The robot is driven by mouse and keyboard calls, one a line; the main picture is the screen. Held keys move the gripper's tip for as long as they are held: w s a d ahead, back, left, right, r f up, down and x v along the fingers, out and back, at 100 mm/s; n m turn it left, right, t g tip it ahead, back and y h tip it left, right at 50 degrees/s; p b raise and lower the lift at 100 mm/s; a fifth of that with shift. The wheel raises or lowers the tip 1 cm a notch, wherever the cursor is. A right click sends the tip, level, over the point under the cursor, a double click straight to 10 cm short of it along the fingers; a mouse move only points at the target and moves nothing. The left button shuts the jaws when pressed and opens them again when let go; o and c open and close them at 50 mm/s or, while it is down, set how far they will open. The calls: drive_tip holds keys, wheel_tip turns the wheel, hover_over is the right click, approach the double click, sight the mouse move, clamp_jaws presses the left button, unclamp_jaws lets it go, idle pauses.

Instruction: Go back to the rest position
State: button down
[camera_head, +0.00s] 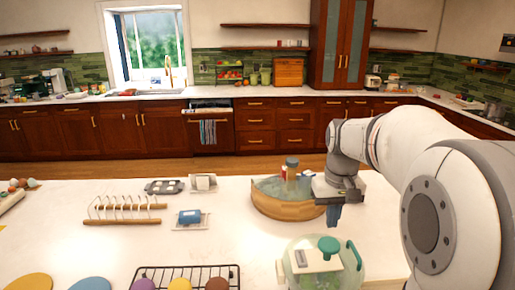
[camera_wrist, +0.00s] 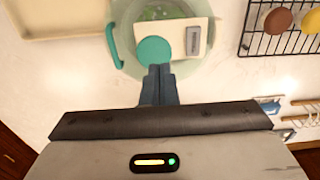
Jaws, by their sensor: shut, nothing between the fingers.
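My gripper (camera_head: 334,218) hangs from my arm on the right, pointing down over the white counter (camera_head: 240,248). It is beside the round wooden tray (camera_head: 288,208) and behind the clear green bowl (camera_head: 335,272) in the head view. Its fingers are together with nothing between them. In the wrist view the closed fingers (camera_wrist: 158,80) show in front of the green knob (camera_wrist: 154,50) on a white flat piece over the bowl. I cannot tell the exact height above the counter.
A black wire rack (camera_head: 186,272) with coloured round things stands at the front. A wooden peg rack (camera_head: 124,208), a blue item (camera_head: 190,216) on a small holder and a grey tray (camera_head: 164,187) lie left. Bottles stand in the round tray. The counter between them is clear.

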drive_tip(key=s+a+f+t+b, duration=0.1)
drive_tip(key=s+a+f, duration=0.2)
drive_tip(key=s, duration=0.5)
drive_tip(key=s+a+f+t+b, duration=0.2)
drive_tip(key=s+a+f, duration=0.2)
drive_tip(key=s, duration=0.5)
drive_tip(key=shift+s, duration=0.3)
